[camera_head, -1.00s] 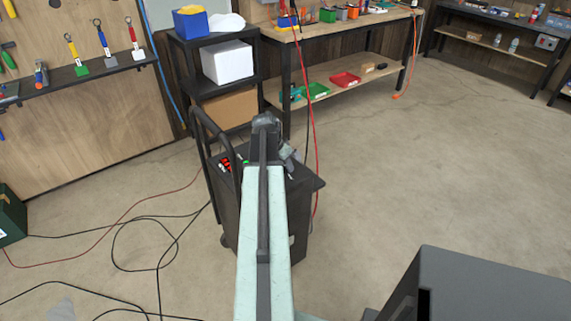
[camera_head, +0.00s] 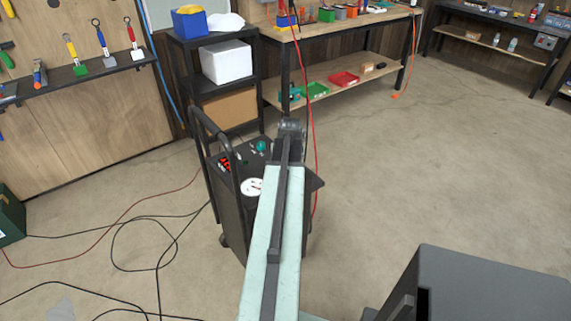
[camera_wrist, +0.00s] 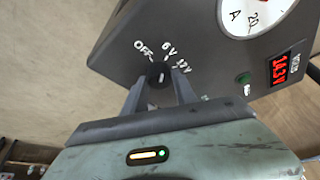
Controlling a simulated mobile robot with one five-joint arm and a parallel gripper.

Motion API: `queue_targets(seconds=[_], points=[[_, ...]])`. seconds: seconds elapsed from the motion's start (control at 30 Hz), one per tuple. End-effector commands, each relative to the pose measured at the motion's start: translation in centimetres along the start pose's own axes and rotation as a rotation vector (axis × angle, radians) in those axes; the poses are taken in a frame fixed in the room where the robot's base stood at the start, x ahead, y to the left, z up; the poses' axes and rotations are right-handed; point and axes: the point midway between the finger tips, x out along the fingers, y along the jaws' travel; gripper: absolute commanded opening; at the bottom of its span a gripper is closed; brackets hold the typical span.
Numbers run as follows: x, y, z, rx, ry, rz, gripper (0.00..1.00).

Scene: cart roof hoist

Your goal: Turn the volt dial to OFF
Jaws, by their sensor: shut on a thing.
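The dark volt dial (camera_wrist: 158,74) sits on the grey sloped panel of the cart charger (camera_wrist: 205,62) in the wrist view. White labels OFF, 6V and 12V arc around its far side, OFF at the left and 12V at the right. My gripper (camera_wrist: 160,84) is shut on the dial, one finger on each side. The dial's pointer is too small and shaded to read surely. In the head view the wheeled charger (camera_head: 228,215) stands on the floor, and my arm hides the dial and gripper.
A black push handle (camera_head: 213,128) rises at the charger's left. Cables (camera_head: 140,225) lie on the floor at left. The floor at right is clear.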

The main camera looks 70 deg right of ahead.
Motion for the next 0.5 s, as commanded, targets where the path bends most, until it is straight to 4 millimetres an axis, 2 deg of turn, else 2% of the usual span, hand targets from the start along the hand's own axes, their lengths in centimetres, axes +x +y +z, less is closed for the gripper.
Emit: queue_targets(seconds=[0.5], points=[[0.06, 0.54, -0.02, -0.407, -0.004, -0.167, 0.0]])
